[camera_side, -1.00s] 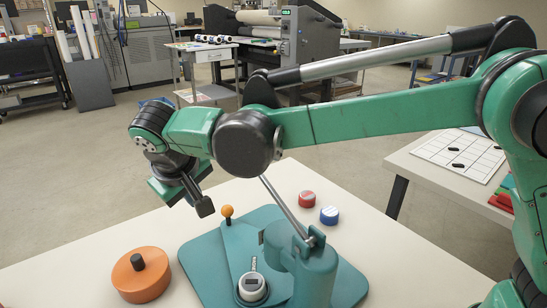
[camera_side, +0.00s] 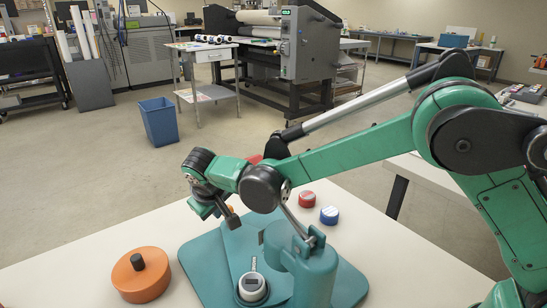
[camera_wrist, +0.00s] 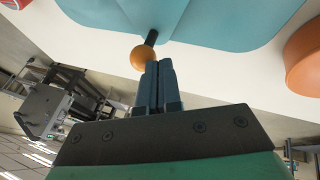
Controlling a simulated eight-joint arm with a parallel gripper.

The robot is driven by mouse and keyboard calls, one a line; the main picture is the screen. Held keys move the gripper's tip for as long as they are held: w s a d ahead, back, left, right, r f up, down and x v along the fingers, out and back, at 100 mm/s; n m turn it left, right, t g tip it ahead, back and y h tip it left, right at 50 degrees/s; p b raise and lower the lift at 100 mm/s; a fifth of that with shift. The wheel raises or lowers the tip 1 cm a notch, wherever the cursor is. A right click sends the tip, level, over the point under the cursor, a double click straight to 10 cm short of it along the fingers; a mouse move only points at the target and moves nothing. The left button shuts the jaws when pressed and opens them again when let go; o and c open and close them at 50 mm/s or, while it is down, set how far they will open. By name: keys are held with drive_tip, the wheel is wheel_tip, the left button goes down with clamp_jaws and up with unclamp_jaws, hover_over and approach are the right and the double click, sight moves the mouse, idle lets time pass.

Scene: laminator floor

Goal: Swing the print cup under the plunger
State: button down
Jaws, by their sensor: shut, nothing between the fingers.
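The teal press stands on the table, with its base plate (camera_side: 205,262), an upright column (camera_side: 312,275) and a slanted silver lever. A round grey-and-white piece (camera_side: 252,287), which looks like the print cup, sits in a dark ring at the plate's front. I cannot make out the plunger clearly. An orange ball knob on a black stem (camera_wrist: 144,57) stands at the plate's edge in the wrist view. My gripper (camera_wrist: 158,66) is shut and empty, its fingertips right beside the ball; I cannot tell if they touch. In the side view my gripper (camera_side: 233,222) mostly hides the ball.
An orange disc with a dark knob (camera_side: 140,277) lies on the table left of the press. A blue bin (camera_side: 159,122) stands on the floor. The front left tabletop is clear.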

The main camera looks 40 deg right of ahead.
drive_tip(key=shift+w+d+m+h, duration=0.2)
drive_tip(key=shift+d+m+h, duration=0.1)
drive_tip(key=shift+d+m, duration=0.3)
drive_tip(key=shift+a, duration=0.1)
